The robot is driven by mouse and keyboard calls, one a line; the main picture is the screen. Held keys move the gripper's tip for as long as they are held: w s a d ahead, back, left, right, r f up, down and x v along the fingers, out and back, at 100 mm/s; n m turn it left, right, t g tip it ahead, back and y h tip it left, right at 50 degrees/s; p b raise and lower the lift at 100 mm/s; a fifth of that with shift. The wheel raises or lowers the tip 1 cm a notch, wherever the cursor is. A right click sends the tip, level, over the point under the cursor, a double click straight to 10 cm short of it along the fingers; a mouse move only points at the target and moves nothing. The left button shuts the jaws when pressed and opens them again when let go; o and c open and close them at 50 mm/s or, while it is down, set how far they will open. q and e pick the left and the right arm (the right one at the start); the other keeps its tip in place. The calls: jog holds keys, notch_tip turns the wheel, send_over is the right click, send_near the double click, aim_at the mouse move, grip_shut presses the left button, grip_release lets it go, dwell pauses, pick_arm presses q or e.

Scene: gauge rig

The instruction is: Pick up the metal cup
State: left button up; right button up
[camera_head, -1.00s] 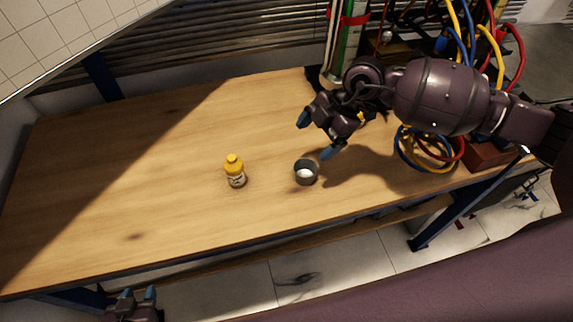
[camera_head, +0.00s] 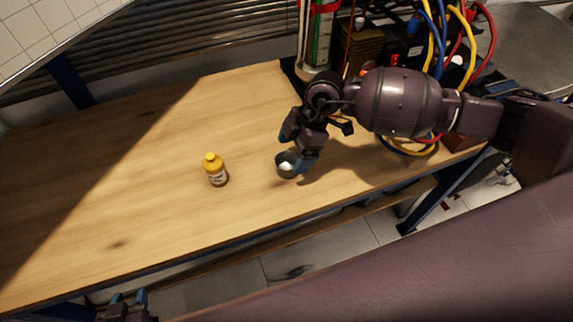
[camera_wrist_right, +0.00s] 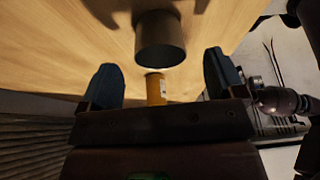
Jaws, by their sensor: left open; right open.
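The metal cup (camera_head: 287,165) stands on the wooden table, a small grey cup with something pale showing inside. In the right wrist view the cup (camera_wrist_right: 160,42) is at the top middle, ahead of and between the two fingers. My right gripper (camera_head: 296,146) is open, with its fingertips close by the cup; whether they touch it I cannot tell. The right wrist view shows the blue fingers (camera_wrist_right: 164,80) spread apart with nothing held. My left gripper (camera_head: 127,298) is open at the bottom left, below the table's front edge and far from the cup.
A yellow-capped bottle (camera_head: 215,170) stands left of the cup; its yellow part also shows in the right wrist view (camera_wrist_right: 156,90). Coiled cables (camera_head: 415,146) and a wired rig stand at the right and back right. The left part of the table (camera_head: 100,190) is clear.

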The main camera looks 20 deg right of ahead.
aim_at(287, 160)
jog(key=x, duration=0.3)
jog(key=shift+a+f+b, duration=0.2)
jog(key=shift+f+b, duration=0.1)
jog(key=shift+b, duration=0.05)
jog(key=shift+a+f, duration=0.2)
jog(key=shift+f, duration=0.25)
jog(key=c, duration=1)
jog(key=shift+r, duration=0.6)
jog(key=shift+r+p, duration=1.5)
jog(key=shift+r, duration=8)
